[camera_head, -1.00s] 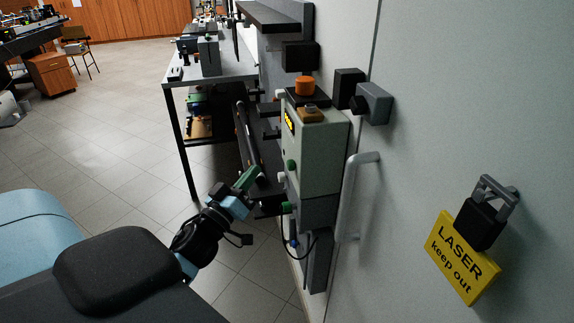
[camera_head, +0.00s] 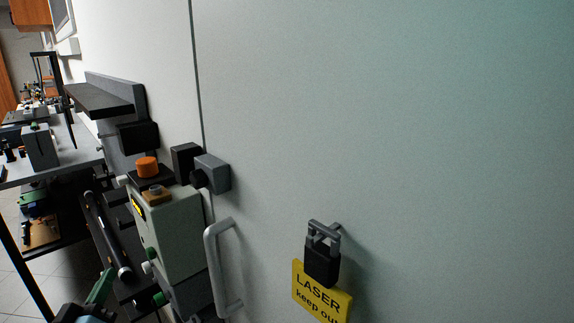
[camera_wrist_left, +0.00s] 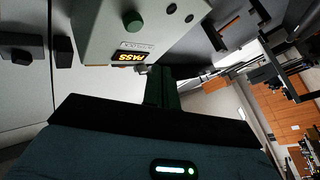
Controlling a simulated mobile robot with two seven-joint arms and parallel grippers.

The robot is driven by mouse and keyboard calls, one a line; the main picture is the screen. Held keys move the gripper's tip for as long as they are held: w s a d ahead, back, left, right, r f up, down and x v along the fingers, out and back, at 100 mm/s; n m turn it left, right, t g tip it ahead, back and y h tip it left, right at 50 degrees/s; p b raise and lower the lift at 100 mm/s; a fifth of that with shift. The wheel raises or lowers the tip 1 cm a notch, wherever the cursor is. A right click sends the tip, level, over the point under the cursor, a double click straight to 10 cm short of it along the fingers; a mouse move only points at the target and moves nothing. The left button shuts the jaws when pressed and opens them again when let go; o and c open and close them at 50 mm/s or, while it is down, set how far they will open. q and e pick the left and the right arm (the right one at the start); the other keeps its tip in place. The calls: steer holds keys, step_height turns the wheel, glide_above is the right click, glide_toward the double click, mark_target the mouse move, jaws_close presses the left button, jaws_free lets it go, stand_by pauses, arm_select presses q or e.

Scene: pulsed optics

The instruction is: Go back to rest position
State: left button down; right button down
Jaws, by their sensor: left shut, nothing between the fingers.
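My left gripper (camera_head: 100,288) shows at the bottom left of the head view, with its green fingers pointing up beside the grey-green control box. In the left wrist view its green fingers (camera_wrist_left: 162,88) are together, with nothing between them. They point toward the box, whose lit display reads PASS. I cannot tell the exact gap between fingertips and box. My right gripper is in neither view.
The control box (camera_head: 178,235) is on the wall, with an orange knob (camera_head: 147,167) above it. A door handle (camera_head: 219,268), padlock (camera_head: 322,262) and yellow LASER sign (camera_head: 318,295) are to the right. A bench (camera_head: 75,150) stands at left.

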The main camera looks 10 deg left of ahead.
arm_select(q)
steer(key=s+d+f+m+g, duration=0.2)
steer(key=s+d+f+g, duration=0.15)
steer(key=f, duration=0.55)
steer(key=s+d+f+m+g, duration=0.15)
steer(key=s+d+f, duration=0.3)
steer(key=f, duration=0.45)
steer(key=s+d+f+m+g+h+p, duration=0.1)
steer(key=s+d+f+m+g+h, duration=0.1)
steer(key=s+d+f, duration=0.4)
steer(key=s+d+f+m+g+h, duration=0.1)
steer(key=s+d+f+m+g, duration=0.2)
steer(key=s, duration=1.1)
steer(key=d+f+g, duration=0.2)
steer(key=d+f, duration=0.2)
steer(key=f, duration=0.1)
steer(key=shift+d+h+p, duration=0.15)
steer(key=shift+h+p, duration=0.25)
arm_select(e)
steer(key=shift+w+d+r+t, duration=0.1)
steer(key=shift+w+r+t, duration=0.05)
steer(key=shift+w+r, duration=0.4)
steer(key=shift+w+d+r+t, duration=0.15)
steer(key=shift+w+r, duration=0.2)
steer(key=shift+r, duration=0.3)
